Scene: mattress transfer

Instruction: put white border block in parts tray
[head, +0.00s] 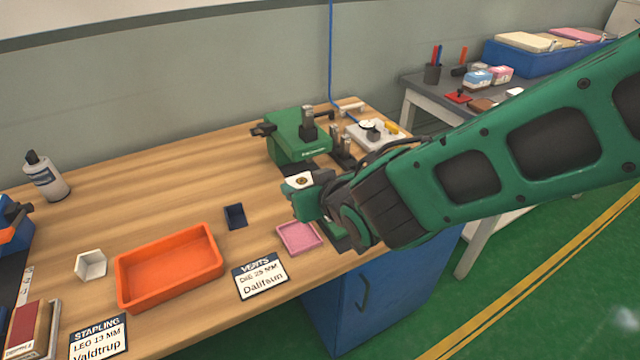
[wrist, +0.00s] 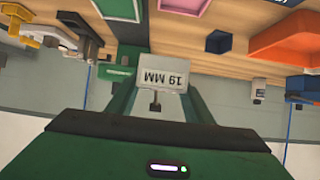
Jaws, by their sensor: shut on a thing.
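My gripper (head: 306,196) is shut on a white block (head: 297,181) and holds it above the bench, close to the small pink tray. In the wrist view the same block (wrist: 160,74) sits between the two green fingers and bears the upside-down print "19 MM". A shallow orange tray (head: 168,268), which looks like the parts tray, lies on the bench to the left of my gripper and looks empty. It also shows at the upper right of the wrist view (wrist: 268,42).
A pink tray (head: 300,236), a navy box (head: 235,217) and a white hexagonal cup (head: 91,264) stand near the orange tray. A green machine (head: 297,137) stands behind my gripper. Label cards (head: 260,275) lie along the front edge. The bench's middle left is clear.

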